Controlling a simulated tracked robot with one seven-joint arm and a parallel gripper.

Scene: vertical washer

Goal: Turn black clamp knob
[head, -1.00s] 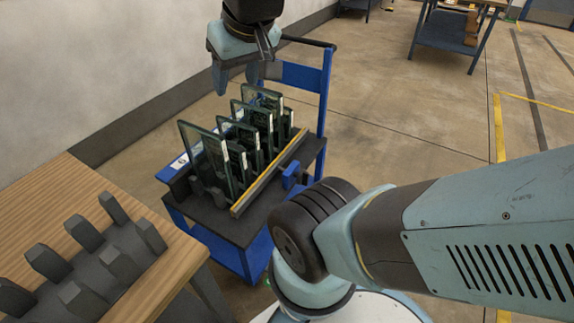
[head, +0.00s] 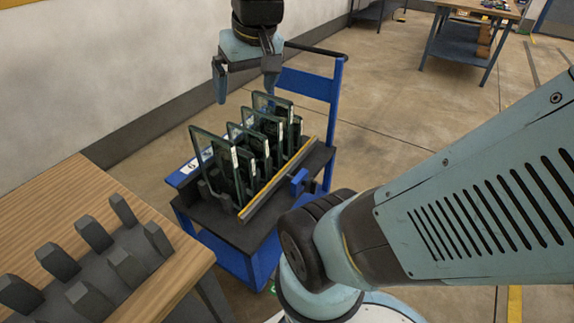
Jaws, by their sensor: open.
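My gripper (head: 246,97) hangs at the top of the head view, fingers pointing down, open with nothing between them. It appears above and behind a blue cart (head: 325,120) that carries a rack of upright glass-like panels (head: 212,158). A small blue block (head: 299,182) sits on the right side of the cart, beside a yellow-edged rail (head: 275,183). A small dark part shows next to this block, but I cannot tell whether it is the black clamp knob. I cannot make out the knob clearly elsewhere.
A wooden table (head: 110,210) with several dark upright blocks (head: 95,236) stands at the lower left. A pale wall (head: 90,70) runs along the left. Another workbench (head: 470,50) stands at the back right. Open floor (head: 400,110) lies right of the cart.

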